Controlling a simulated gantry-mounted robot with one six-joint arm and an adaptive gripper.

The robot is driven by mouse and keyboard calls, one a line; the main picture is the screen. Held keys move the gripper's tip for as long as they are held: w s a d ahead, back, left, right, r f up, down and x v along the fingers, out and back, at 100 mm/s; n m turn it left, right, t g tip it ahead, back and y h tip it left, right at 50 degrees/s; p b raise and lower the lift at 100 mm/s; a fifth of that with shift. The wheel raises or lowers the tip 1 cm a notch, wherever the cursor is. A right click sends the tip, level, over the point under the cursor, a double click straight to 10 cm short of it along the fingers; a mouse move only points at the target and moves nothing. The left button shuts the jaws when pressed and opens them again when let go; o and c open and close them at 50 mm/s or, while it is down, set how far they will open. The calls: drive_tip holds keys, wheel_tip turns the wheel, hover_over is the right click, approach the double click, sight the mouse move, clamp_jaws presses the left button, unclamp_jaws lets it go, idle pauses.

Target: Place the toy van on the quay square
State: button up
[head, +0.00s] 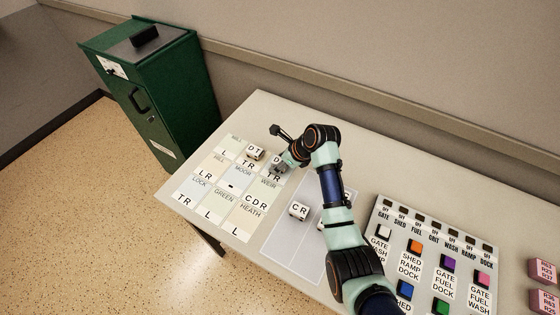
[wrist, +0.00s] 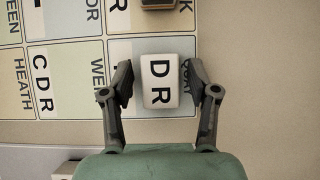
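A small white block-like toy marked "D R" (wrist: 160,82) sits on a pale square (wrist: 150,46) whose partly covered label seems to read "QUAY". I cannot tell from its shape whether it is the van. My gripper (wrist: 160,70) is open, with one finger on either side of the toy and a visible gap at the left finger. The gap at the right finger is narrower. In the head view my gripper (head: 284,165) is over the far right end of the lettered grid, mostly covering this toy. The grid card (head: 208,208) lies flat on the table.
A white toy marked "DT" (head: 255,153) stands on the grid beside my gripper. A "CR" toy (head: 298,211) sits on the grey mat (head: 283,240), with another partly behind my arm. A panel of coloured buttons (head: 425,257) lies at right. A green cabinet (head: 175,105) stands at left.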

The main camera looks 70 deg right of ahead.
drive_tip(key=shift+s+r, duration=0.1)
drive_tip(key=shift+r, duration=0.3)
drive_tip(key=p+v, duration=0.4)
drive_tip(key=v, duration=0.7)
drive_tip(key=shift+s+r+p, duration=0.15)
drive_tip(key=shift+r+p, duration=0.1)
drive_tip(key=shift+p, duration=0.15)
